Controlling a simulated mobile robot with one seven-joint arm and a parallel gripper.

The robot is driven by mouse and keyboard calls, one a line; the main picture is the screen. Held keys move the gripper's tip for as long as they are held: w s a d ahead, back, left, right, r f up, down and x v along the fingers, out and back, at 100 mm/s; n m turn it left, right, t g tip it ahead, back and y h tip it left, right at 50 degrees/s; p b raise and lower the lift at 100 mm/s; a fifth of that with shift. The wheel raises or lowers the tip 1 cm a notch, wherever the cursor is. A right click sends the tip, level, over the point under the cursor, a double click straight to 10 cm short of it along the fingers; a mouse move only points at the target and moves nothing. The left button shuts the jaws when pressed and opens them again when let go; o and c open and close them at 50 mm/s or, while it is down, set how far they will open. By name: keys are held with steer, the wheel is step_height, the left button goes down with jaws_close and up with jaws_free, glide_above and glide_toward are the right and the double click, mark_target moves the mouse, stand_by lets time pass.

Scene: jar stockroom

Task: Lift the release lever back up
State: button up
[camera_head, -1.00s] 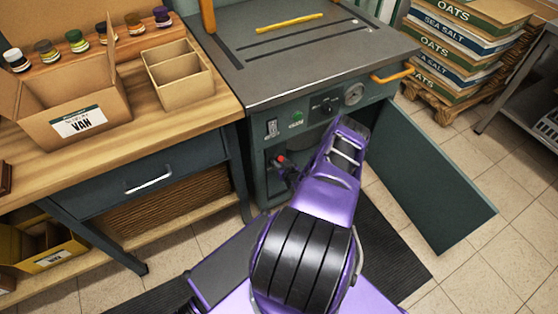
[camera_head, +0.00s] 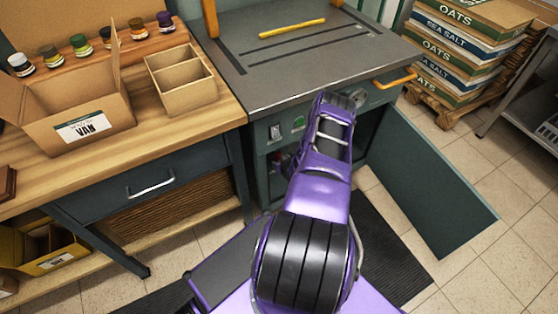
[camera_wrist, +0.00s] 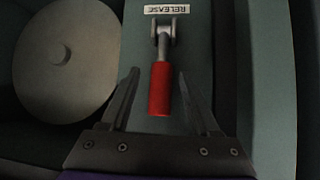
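The release lever (camera_wrist: 160,88) has a red grip and a metal pivot, and it lies under a "RELEASE" label (camera_wrist: 166,9) in the wrist view. The label appears upside down there. My gripper (camera_wrist: 158,75) is open, with one finger on each side of the red grip and visible gaps between; neither finger appears to touch it. In the head view my purple arm reaches to the open-doored cabinet (camera_head: 275,180). The arm hides my gripper there, and only a small dim red patch shows inside the cabinet.
A round grey disc (camera_wrist: 64,55) is left of the lever in the wrist view. The cabinet door (camera_head: 420,180) hangs open to the right. A workbench (camera_head: 120,165) with cardboard boxes stands at the left. Stacked sacks (camera_head: 465,45) are at the back right.

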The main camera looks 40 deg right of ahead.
steer(key=p+v, duration=0.3)
steer(key=v, duration=1.4)
steer(key=shift+s+p, duration=0.25)
steer(key=shift+p, duration=0.05)
steer(key=shift+a, duration=0.1)
